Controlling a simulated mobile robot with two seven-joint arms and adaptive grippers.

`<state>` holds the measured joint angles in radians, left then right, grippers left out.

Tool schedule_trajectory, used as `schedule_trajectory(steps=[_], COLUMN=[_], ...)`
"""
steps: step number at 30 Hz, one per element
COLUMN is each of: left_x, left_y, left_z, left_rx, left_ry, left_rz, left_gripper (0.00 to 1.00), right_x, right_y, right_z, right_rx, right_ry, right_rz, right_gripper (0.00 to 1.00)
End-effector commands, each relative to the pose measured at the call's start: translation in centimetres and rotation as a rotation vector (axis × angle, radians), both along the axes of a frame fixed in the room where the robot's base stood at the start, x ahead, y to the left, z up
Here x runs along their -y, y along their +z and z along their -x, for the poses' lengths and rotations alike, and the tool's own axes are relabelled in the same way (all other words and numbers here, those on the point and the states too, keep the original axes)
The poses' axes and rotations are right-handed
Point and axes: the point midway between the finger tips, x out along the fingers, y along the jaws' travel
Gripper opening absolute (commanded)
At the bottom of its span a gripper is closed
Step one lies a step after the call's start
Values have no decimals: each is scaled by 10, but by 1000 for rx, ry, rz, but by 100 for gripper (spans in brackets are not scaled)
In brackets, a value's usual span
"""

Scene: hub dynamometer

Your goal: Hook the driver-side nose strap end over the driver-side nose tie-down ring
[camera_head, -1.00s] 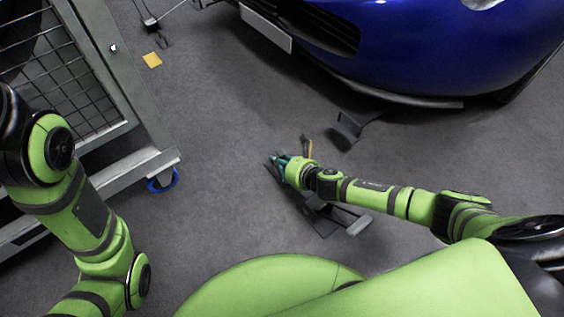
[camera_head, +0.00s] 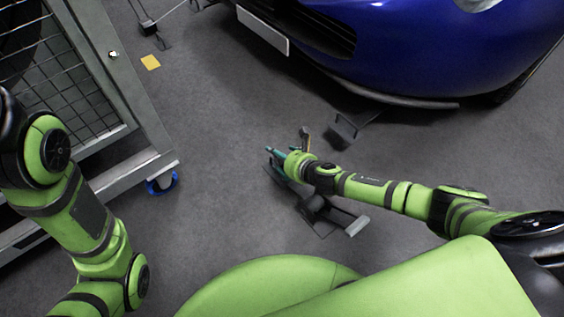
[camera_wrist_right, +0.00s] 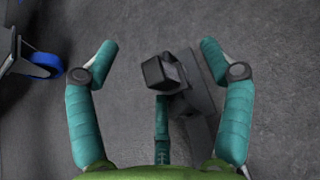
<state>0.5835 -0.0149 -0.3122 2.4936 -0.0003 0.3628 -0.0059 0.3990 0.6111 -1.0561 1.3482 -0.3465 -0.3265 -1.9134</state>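My right gripper (camera_head: 275,158) points left, low over the floor, in the head view. In the right wrist view the teal fingers of this gripper (camera_wrist_right: 158,48) are spread wide apart. A dark block (camera_wrist_right: 163,72) on a grey flat part (camera_wrist_right: 195,105) shows between and beyond them; I see no finger closed on it. A small dark upright piece with yellow (camera_head: 306,141) shows just behind the gripper in the head view. I cannot tell which part is the strap end or the ring. My left gripper is out of view.
The blue car (camera_head: 400,50) stands at the top right, with a dark fixture (camera_head: 343,131) on the floor by its nose. A dark floor frame (camera_head: 335,220) lies under my right arm. A mesh cart (camera_head: 150,160) with a blue-rimmed caster stands left. Floor between is clear.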

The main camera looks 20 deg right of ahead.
Motion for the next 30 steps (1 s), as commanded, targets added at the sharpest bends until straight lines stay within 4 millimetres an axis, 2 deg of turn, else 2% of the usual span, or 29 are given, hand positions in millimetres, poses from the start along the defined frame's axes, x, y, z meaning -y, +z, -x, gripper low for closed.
schedule_trajectory(steps=[1, 3, 11, 24, 30], left_x=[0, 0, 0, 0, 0], left_y=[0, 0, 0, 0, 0], left_z=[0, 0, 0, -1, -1], left_rx=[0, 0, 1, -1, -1], left_ry=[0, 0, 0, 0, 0], left_rz=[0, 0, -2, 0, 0], left_gripper=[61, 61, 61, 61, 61], right_x=[-1, -2, 0, 24, 31], right_y=[7, 7, 13, 50, 62], right_z=[-6, -6, 4, 70, 89], right_rx=[15, 15, 14, 0, 0], right_ry=[0, 0, 4, 4, 2], right_rz=[-4, -6, -10, -2, 0], right_gripper=[63, 63, 63, 63, 63])
